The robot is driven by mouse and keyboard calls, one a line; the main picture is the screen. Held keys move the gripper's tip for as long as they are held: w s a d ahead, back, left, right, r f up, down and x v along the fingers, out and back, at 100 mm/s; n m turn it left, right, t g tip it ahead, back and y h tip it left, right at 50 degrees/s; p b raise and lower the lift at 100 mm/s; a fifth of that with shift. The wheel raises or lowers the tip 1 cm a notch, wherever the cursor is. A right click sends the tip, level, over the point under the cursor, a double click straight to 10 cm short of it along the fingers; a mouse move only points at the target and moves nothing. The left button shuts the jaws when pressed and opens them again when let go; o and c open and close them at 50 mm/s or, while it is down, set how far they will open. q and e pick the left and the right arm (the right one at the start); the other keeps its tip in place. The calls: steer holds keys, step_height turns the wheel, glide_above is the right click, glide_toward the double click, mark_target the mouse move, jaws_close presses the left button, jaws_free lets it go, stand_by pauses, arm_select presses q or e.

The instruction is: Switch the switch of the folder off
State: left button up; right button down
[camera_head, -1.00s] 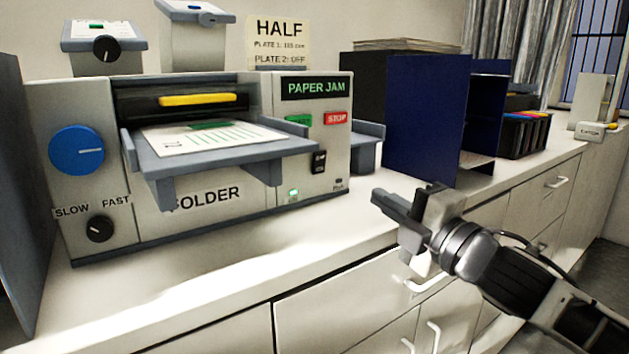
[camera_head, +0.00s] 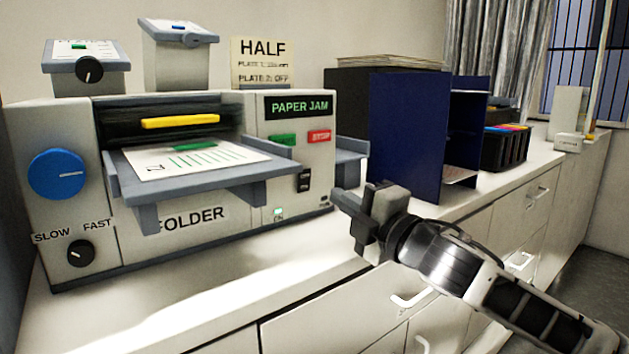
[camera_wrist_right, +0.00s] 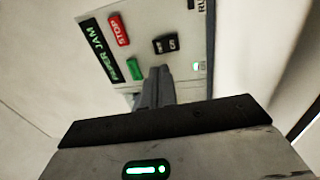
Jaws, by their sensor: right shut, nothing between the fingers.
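The folder (camera_head: 232,232) is a pale grey machine on the counter. Its black rocker switch (camera_head: 304,180) is low on the right of the front, below the red STOP button (camera_head: 319,136). A small green light (camera_head: 278,212) glows below and left of the switch. My right gripper (camera_head: 338,197) is shut and empty, just right of and in front of the switch. In the right wrist view the closed fingertips (camera_wrist_right: 160,73) point at the panel, close to the switch (camera_wrist_right: 165,44). A gap or contact cannot be told. My left gripper is not in view.
The folder's paper tray (camera_head: 205,185) juts forward left of the switch, with a printed sheet on it. A dark blue upright panel (camera_head: 405,138) stands right of the folder, behind my right gripper. The counter front (camera_head: 220,285) is bare.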

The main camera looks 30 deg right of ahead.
mark_target(305, 173)
steer(key=w, duration=0.2)
steer(key=w+p, duration=0.1)
steer(key=w, duration=0.1)
steer(key=w+r, duration=0.1)
steer(key=w, duration=0.1)
steer(key=shift+w+a+r+p, duration=0.1)
steer(key=shift+w+a+p, duration=0.2)
steer(key=shift+w+p, duration=0.1)
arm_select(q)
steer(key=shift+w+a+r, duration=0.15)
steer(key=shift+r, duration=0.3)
arm_select(e)
steer(key=shift+w, duration=0.6)
steer(key=r+p, duration=0.1)
steer(key=p, duration=0.2)
steer(key=shift+w+g, duration=0.15)
steer(key=shift+g, duration=0.15)
steer(key=shift+p, duration=0.55)
steer(key=shift+f+b, duration=0.3)
steer(key=shift+b, duration=0.1)
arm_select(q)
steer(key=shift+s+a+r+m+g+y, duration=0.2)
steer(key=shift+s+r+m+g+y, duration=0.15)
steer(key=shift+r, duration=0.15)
arm_select(e)
steer(key=shift+a, duration=0.1)
